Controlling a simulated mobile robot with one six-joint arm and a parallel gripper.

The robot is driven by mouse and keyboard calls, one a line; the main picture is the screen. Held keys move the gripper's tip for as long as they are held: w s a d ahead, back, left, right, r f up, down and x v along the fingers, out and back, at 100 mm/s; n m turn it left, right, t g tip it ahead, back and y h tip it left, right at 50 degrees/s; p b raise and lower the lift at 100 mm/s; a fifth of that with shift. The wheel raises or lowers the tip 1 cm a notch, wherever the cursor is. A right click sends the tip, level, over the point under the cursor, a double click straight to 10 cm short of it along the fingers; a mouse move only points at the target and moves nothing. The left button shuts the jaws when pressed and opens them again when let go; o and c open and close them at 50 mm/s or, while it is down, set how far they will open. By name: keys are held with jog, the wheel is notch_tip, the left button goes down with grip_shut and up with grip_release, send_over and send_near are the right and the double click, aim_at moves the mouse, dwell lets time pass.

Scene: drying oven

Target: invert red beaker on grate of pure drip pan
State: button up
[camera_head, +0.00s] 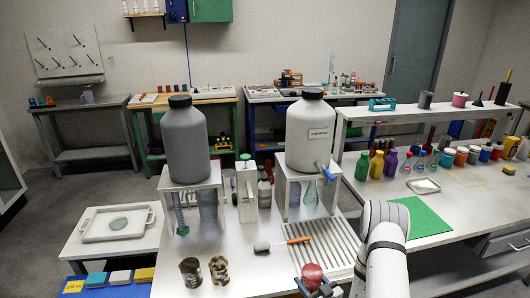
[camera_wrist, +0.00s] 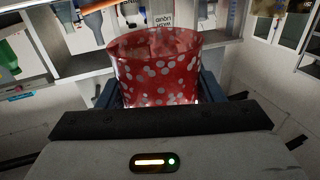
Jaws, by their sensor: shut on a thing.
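The red beaker (camera_wrist: 155,75) has white dots and fills the middle of the wrist view, its open rim toward the top of that picture. My gripper (camera_wrist: 156,98) is shut on it, with a dark finger at each side. In the head view the red beaker (camera_head: 312,274) shows as a rounded red shape in my gripper (camera_head: 318,288), at the bottom edge. I cannot tell for sure which way up it is. The slatted grate of a drip pan (camera_head: 328,246) lies just beyond, in front of the labelled right carboy (camera_head: 311,135). The label text is too small to read surely.
A brush with an orange handle (camera_head: 284,244) lies across the grate's left side. Two stained beakers (camera_head: 219,269) stand at the front left. A grey carboy (camera_head: 186,142) stands on the left stand. A green mat (camera_head: 424,216) lies to the right. Most of the grate is bare.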

aim_at(312, 270)
jog(key=shift+n, duration=0.3)
jog(key=shift+r+n+b, duration=0.85)
jog(key=shift+r+n, duration=0.1)
jog(key=shift+n, duration=2.1)
jog(key=shift+r+n+b, duration=0.8)
jog(key=shift+r+n, duration=0.1)
jog(key=shift+n, duration=2.2)
jog(key=shift+r+n+b, duration=0.85)
jog(key=shift+r+n, duration=0.1)
jog(key=shift+n, duration=2.1)
